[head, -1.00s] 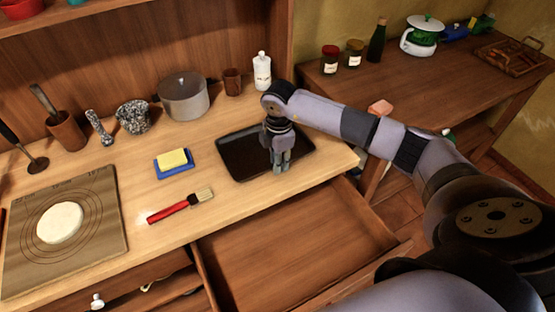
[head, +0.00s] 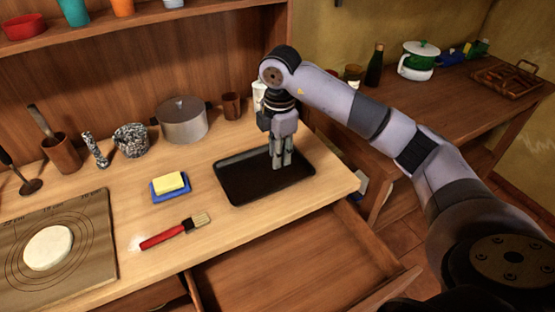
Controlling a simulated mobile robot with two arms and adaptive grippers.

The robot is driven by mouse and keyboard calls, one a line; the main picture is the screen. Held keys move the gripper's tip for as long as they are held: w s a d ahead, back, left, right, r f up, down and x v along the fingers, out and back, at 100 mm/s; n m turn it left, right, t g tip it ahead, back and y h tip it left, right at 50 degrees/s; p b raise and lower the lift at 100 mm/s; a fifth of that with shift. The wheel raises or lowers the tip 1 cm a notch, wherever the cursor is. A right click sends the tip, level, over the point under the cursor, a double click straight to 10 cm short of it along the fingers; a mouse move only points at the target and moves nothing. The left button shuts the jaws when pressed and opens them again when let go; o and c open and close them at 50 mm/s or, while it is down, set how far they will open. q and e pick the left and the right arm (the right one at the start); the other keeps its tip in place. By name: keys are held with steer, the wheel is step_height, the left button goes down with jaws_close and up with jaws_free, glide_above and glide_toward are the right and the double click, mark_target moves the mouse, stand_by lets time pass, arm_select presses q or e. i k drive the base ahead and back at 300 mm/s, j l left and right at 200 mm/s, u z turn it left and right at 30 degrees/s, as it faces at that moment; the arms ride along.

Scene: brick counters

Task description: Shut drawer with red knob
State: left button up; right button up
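An open wooden drawer (head: 290,265) sticks out from under the counter at the bottom middle. It is empty where I can see into it. Its front face and any knob on it are hidden or outside the view, so I see no red knob. My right gripper (head: 282,163) points down above the black tray on the counter, behind the open drawer. Its fingers are close together with nothing between them. My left gripper is not in view.
On the counter (head: 110,190) are the black tray (head: 240,190), a red-handled brush (head: 165,236), a yellow sponge on a blue dish (head: 170,184), a grey pot (head: 183,122) and a board with dough (head: 95,262). A second table (head: 455,105) stands at the right.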

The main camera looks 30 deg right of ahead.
mark_target(328, 259)
steer(key=k+l, duration=0.35)
steer(key=l, duration=0.15)
steer(key=k+l, duration=0.75)
steer(key=l, duration=0.3)
